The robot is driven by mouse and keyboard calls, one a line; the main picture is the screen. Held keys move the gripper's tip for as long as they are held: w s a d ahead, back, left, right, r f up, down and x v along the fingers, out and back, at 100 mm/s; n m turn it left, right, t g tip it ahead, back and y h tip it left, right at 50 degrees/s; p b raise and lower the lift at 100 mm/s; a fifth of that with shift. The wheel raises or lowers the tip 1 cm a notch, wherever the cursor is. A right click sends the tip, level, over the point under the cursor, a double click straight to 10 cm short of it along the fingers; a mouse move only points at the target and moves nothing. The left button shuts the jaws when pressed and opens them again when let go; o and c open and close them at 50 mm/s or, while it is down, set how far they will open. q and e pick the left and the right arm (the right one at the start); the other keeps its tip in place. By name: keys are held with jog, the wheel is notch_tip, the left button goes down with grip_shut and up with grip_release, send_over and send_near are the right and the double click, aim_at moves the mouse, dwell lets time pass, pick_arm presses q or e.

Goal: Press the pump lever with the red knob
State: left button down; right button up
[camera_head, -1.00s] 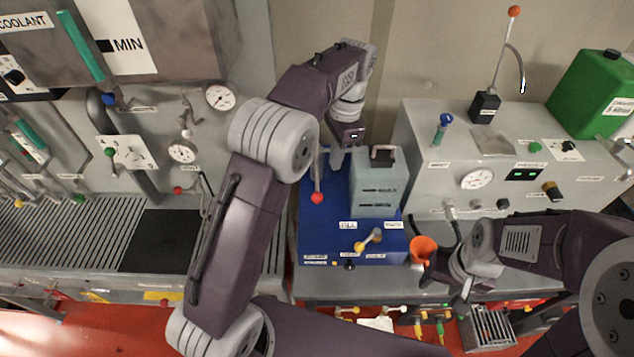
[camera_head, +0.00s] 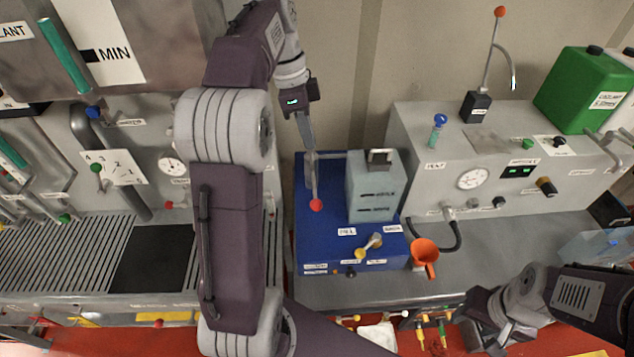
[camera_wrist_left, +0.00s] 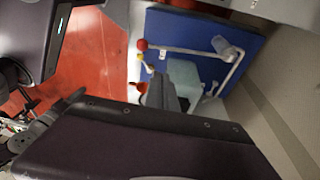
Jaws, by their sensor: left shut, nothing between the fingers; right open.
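The pump lever's red knob (camera_head: 316,205) is at the end of a thin grey rod on the left part of the blue pump unit (camera_head: 345,253). The knob (camera_wrist_left: 142,45) and its rod also show in the left wrist view. My left gripper (camera_head: 310,148) is shut and empty, pointing down above the lever's upper end; I cannot tell whether it touches. Its fingers (camera_wrist_left: 168,90) show in the left wrist view, apart from the knob. My right gripper (camera_head: 470,325) is open at the lower right, away from the lever.
A grey-green tank (camera_head: 374,190) stands on the blue unit beside the lever. The grey cabinet (camera_head: 410,140) at right carries another upright red-knobbed rod (camera_head: 500,11). Bare bench (camera_head: 480,265) lies right of the funnel.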

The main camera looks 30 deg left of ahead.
pick_arm(q)
send_near(314, 192)
jog(key=x, duration=0.3)
jog(key=d+x, duration=0.1)
jog(key=x, duration=0.1)
jog(key=shift+w+d+f, duration=0.1)
jog(key=shift+w+f, duration=0.1)
jog(key=shift+w, duration=0.1)
jog(key=shift+s+f+p, duration=0.15)
jog(key=shift+f+p, duration=0.15)
jog(key=shift+f, duration=0.3)
